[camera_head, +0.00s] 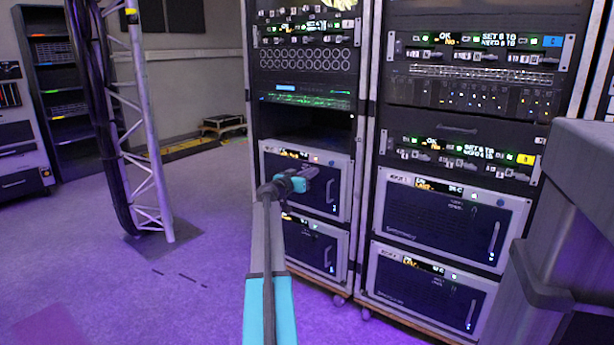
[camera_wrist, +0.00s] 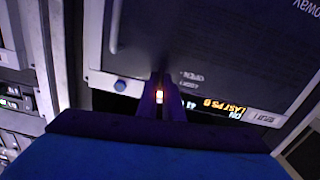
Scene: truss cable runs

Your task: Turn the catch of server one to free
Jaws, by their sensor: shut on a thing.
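My gripper (camera_head: 304,174) reaches to the front of the upper dark-faced server (camera_head: 330,190) in the left rack. In the wrist view my gripper (camera_wrist: 160,82) has its fingers closed together against the server front (camera_wrist: 220,50), on the catch, which the fingers hide almost wholly. A small orange-white light (camera_wrist: 158,97) glows between the fingers. Small upside-down lettering is printed beside the fingertips. A lit amber display (camera_wrist: 222,106) and a blue round button (camera_wrist: 120,85) sit along the same edge. The way the catch is turned cannot be made out.
A similar server (camera_head: 312,247) sits below in the left rack. The right rack holds two more servers (camera_head: 450,218) and panels of lit switches. A metal truss (camera_head: 150,130) with dark cables stands left. The purple floor between truss and racks is clear.

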